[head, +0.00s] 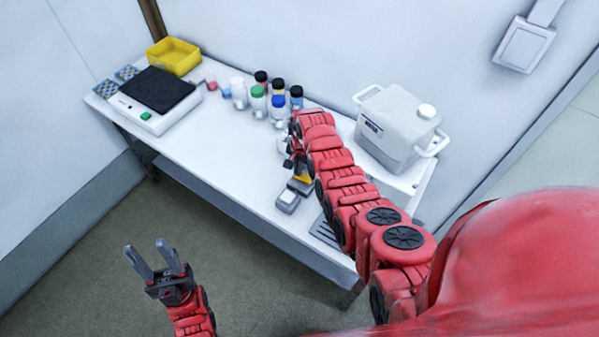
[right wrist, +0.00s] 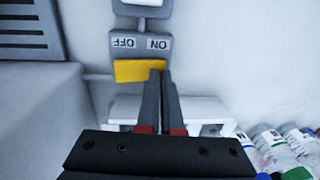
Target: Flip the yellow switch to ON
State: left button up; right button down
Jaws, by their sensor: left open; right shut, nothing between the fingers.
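The yellow switch (right wrist: 137,70) is a flat yellow rocker on a grey box in the right wrist view. Upside-down labels on the box (right wrist: 140,50) read OFF at the left and ON at the right. My right gripper (right wrist: 162,75) is shut and empty, its fingertips overlapping the right end of the yellow piece, below the ON label. I cannot tell whether they touch it. In the head view the box (head: 288,199) lies on the table, with a bit of yellow (head: 302,179) partly hidden by my right arm. My left gripper (head: 147,248) is open and empty, off the table's front edge.
On the white table (head: 220,135) stand a black-topped scale (head: 160,90), a yellow bin (head: 174,57), several capped bottles (head: 259,102) and a white device with handles (head: 395,125). Bottles also show at lower right in the right wrist view (right wrist: 275,145). A wall stands behind.

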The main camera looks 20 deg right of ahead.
jog(key=shift+s+d, duration=0.1)
jog(key=shift+s, duration=0.1)
jog(key=shift+s+d+r+p, duration=0.25)
jog(key=shift+s+p, duration=0.15)
jog(key=shift+p, duration=0.3)
jog(key=shift+s+d, duration=0.2)
jog(key=shift+w, duration=0.1)
